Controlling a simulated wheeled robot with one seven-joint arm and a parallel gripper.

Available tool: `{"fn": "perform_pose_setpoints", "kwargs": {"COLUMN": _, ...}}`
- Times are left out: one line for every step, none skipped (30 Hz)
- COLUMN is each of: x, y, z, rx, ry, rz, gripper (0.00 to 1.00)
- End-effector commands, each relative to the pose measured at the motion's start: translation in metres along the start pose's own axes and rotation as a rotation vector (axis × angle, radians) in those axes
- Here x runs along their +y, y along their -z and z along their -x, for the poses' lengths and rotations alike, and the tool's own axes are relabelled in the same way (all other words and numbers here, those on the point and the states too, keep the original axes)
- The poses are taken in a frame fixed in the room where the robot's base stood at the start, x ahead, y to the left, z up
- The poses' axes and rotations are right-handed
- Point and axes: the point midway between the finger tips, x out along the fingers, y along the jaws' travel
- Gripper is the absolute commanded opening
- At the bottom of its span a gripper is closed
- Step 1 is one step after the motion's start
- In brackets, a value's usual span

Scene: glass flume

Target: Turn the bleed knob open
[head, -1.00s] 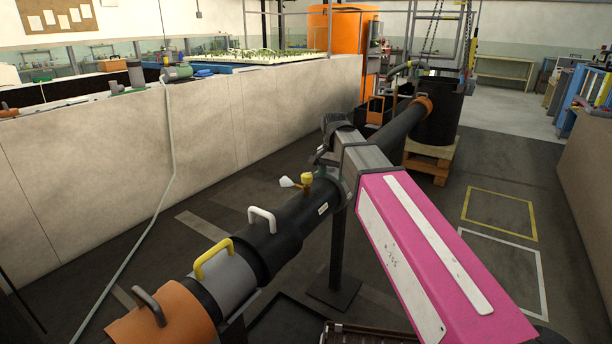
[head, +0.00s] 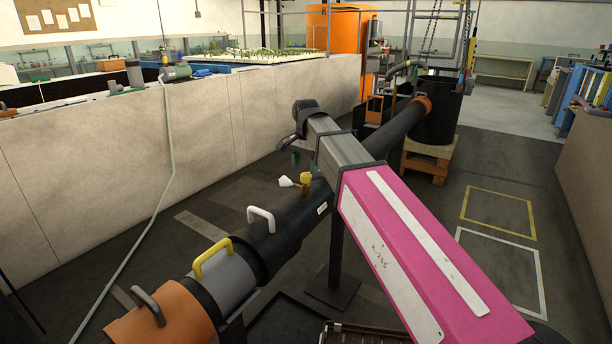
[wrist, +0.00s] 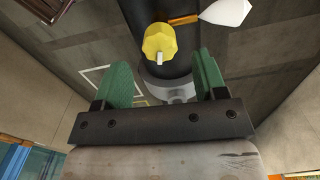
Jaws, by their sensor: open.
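The bleed knob is a small yellow knob (head: 306,179) on top of the black pipe (head: 296,214), with a white paddle-shaped piece (head: 286,181) beside it. In the wrist view the yellow knob (wrist: 159,42) has a lobed rim and a short white mark, and the white piece (wrist: 226,12) sits on an orange stem to its right. My gripper (wrist: 163,63) is open, its green fingers apart. The knob shows beyond the fingertips, roughly in line with the gap, not gripped. In the head view my gripper (head: 297,160) is partly hidden by my arm, just above and behind the knob.
A white handle (head: 262,218), a yellow handle (head: 213,258) and a grey handle (head: 149,305) stand on the pipe's nearer part. A long pale wall (head: 100,175) runs along the left. A black tank (head: 438,112) stands on a wooden pallet. The floor at right is clear.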

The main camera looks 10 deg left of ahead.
Motion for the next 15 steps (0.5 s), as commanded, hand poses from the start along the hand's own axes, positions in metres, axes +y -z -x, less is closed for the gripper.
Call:
{"fn": "perform_pose_setpoints", "kwargs": {"x": 0.001, "y": 0.0, "z": -0.009, "rx": -0.001, "ry": -0.001, "rz": 0.0, "gripper": 0.65}}
{"fn": "perform_pose_setpoints", "kwargs": {"x": 0.001, "y": 0.0, "z": -0.014, "rx": -0.001, "ry": -0.001, "rz": 0.0, "gripper": 0.65}}
{"fn": "perform_pose_setpoints", "kwargs": {"x": 0.001, "y": -0.001, "z": -0.019, "rx": -0.001, "ry": -0.002, "rz": 0.0, "gripper": 0.65}}
{"fn": "perform_pose_setpoints", "kwargs": {"x": 0.001, "y": 0.0, "z": -0.022, "rx": -0.001, "ry": -0.001, "rz": 0.0, "gripper": 0.65}}
{"fn": "perform_pose_setpoints", "kwargs": {"x": 0.001, "y": 0.0, "z": -0.025, "rx": -0.001, "ry": -0.001, "rz": 0.0, "gripper": 0.65}}
{"fn": "perform_pose_setpoints", "kwargs": {"x": 0.0, "y": 0.0, "z": -0.03, "rx": 0.0, "ry": 0.0, "rz": 0.0, "gripper": 0.65}}
{"fn": "perform_pose_setpoints", "kwargs": {"x": 0.0, "y": 0.0, "z": -0.033, "rx": 0.0, "ry": -0.001, "rz": 0.0, "gripper": 0.65}}
{"fn": "perform_pose_setpoints", "kwargs": {"x": 0.0, "y": 0.0, "z": -0.035, "rx": 0.0, "ry": -0.001, "rz": 0.0, "gripper": 0.65}}
{"fn": "perform_pose_setpoints", "kwargs": {"x": 0.0, "y": 0.0, "z": -0.037, "rx": -0.001, "ry": -0.001, "rz": 0.0, "gripper": 0.65}}
{"fn": "perform_pose_setpoints", "kwargs": {"x": 0.0, "y": 0.0, "z": -0.039, "rx": 0.0, "ry": -0.001, "rz": 0.0, "gripper": 0.65}}
{"fn": "perform_pose_setpoints", "kwargs": {"x": 0.0, "y": 0.0, "z": -0.04, "rx": 0.0, "ry": 0.0, "rz": 0.0, "gripper": 0.65}}
{"fn": "perform_pose_setpoints", "kwargs": {"x": 0.0, "y": 0.0, "z": -0.042, "rx": 0.0, "ry": 0.0, "rz": 0.0, "gripper": 0.65}}
{"fn": "perform_pose_setpoints", "kwargs": {"x": 0.0, "y": 0.0, "z": -0.042, "rx": 0.0, "ry": 0.0, "rz": 0.0, "gripper": 0.65}}
{"fn": "perform_pose_setpoints", "kwargs": {"x": 0.0, "y": 0.0, "z": -0.043, "rx": 0.0, "ry": 0.0, "rz": 0.0, "gripper": 0.65}}
{"fn": "perform_pose_setpoints", "kwargs": {"x": 0.0, "y": 0.0, "z": -0.043, "rx": 0.0, "ry": 0.0, "rz": 0.0, "gripper": 0.65}}
